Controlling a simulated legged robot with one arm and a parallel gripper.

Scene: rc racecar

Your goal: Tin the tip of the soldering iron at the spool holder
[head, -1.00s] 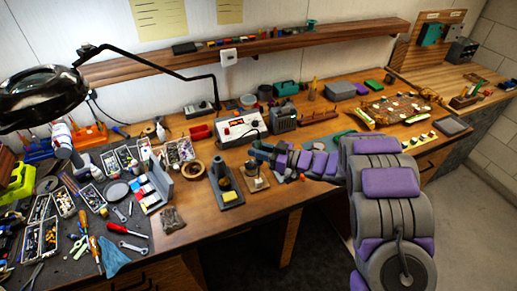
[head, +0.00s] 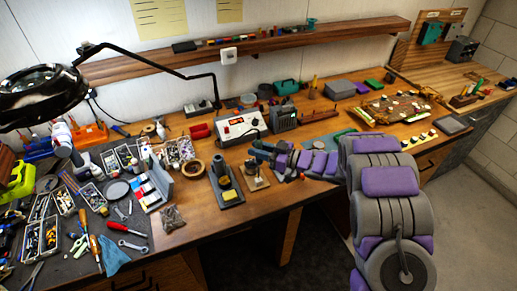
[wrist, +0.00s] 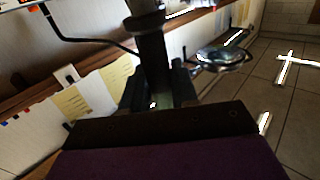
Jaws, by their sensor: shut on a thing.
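My gripper (head: 260,155) reaches over the workbench from the right in the head view. In the wrist view my gripper (wrist: 157,92) is shut on a dark upright cylinder, the soldering iron (wrist: 152,55) by its look. The iron's tip cannot be made out in either view. The spool holder (head: 256,184), a small light wooden base with an upright post, stands just below my gripper in the head picture. Whether the iron touches it cannot be told. The iron stand (head: 230,197), dark with a yellow sponge, is left of the spool holder.
The soldering station (head: 240,126) stands behind my gripper. A magnifier lamp (head: 42,92) hangs over the left side. The bench front near the iron stand is mostly clear.

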